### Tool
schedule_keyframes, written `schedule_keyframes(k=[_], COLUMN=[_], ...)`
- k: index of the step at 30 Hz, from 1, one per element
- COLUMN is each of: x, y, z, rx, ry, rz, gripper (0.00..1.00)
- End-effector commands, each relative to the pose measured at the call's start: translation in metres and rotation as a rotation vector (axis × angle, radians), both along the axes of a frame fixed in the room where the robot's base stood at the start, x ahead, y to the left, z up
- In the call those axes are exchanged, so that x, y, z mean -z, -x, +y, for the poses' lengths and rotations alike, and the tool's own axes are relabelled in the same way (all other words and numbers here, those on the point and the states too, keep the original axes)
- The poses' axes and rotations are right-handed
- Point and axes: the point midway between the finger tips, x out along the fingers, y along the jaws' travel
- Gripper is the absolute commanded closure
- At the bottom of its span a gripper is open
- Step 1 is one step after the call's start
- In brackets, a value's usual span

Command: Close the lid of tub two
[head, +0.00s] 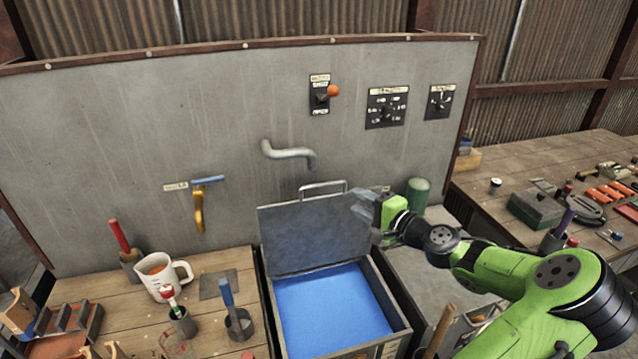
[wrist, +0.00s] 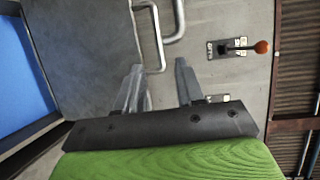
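An open tub (head: 396,322) with blue inside stands in the middle of the head view. Its grey lid (head: 310,235) is raised, leaning back toward the panel, with a bar handle (head: 323,188) on its top edge. The lid (wrist: 85,50), handle (wrist: 158,40) and blue inside (wrist: 20,75) also show in the wrist view. My gripper (head: 362,206) is at the lid's right side, below the handle's height. In the wrist view my gripper (wrist: 160,82) has its fingers apart with nothing between them. The tub's number is not readable.
A grey panel (head: 120,140) behind carries a bent pipe (head: 288,153), an orange-knobbed lever (head: 322,96) and dials. A grey flat top (head: 425,275) and green cylinder (head: 418,193) are at right. A jug (head: 163,276) and tool holders crowd the left bench.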

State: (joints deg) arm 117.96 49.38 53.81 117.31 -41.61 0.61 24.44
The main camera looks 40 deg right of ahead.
Motion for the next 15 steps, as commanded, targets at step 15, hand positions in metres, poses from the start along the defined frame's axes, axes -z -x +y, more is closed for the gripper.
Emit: schedule_keyframes(k=[15], x=[0.015], y=[-0.121], z=[-0.010], rx=[-0.008], ry=[0.000], rz=[0.005], gripper=[0.62])
